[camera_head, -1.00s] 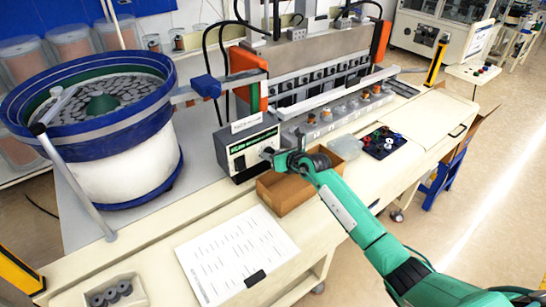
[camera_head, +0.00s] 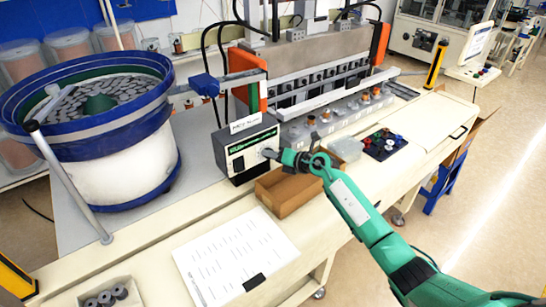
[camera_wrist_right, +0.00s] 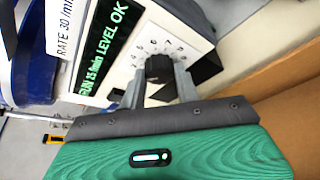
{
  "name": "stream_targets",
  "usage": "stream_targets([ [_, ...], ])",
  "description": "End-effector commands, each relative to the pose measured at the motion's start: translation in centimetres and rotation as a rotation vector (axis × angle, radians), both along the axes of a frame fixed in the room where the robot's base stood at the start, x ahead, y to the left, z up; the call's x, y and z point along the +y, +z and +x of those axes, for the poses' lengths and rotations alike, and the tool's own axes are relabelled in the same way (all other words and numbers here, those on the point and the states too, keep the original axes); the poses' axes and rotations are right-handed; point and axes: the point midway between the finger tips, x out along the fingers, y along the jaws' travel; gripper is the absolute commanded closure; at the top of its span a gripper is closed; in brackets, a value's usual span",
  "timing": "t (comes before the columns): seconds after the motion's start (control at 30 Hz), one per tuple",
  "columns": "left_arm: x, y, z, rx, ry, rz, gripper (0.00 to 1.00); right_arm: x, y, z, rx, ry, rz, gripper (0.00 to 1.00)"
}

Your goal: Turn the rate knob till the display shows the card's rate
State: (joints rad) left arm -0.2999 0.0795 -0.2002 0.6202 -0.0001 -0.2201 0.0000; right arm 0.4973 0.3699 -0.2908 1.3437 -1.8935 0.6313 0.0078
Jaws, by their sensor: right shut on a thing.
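The feeder's control box (camera_head: 238,163) stands beside the bowl, with a white card (camera_head: 245,122) on top. In the right wrist view the card (camera_wrist_right: 68,28) reads "RATE 30 /min". The green-lit display (camera_wrist_right: 103,45) appears to read "RUN 15/min LEVEL OK". The black rate knob (camera_wrist_right: 158,66) sits in a ring of dial marks on the white panel. My right gripper (camera_wrist_right: 158,82) has a finger on each side of the knob and is shut on it. In the head view my right gripper (camera_head: 271,154) reaches the box front. My left gripper is not in view.
An open cardboard box (camera_head: 284,195) stands right below my right wrist. A printed sheet (camera_head: 235,256) lies at the front. The blue-rimmed bowl feeder (camera_head: 95,130) fills the left.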

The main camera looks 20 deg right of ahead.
Motion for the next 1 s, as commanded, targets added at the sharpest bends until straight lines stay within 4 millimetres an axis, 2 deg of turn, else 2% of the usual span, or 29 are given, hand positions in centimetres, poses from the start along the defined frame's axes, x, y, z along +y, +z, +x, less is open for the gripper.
stream_targets([
  [0.43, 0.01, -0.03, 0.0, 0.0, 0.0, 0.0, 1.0, -0.07, -0.06, 0.01, 0.004, -0.001, 0.008, 0.91],
  [0.47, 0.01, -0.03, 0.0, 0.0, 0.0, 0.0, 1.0, -0.07, -0.06, 0.0, 0.004, -0.001, 0.008, 0.64],
  [0.57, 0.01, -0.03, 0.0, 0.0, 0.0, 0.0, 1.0, -0.06, -0.06, 0.0, 0.004, -0.001, 0.008, 0.46],
  [0.87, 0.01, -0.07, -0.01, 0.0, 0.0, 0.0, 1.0, -0.11, -0.04, -0.08, 0.003, 0.0, 0.008, 0.46],
  [1.0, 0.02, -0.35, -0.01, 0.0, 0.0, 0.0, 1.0, -0.71, 0.09, -0.8, 0.003, -0.001, 0.007, 0.46],
])
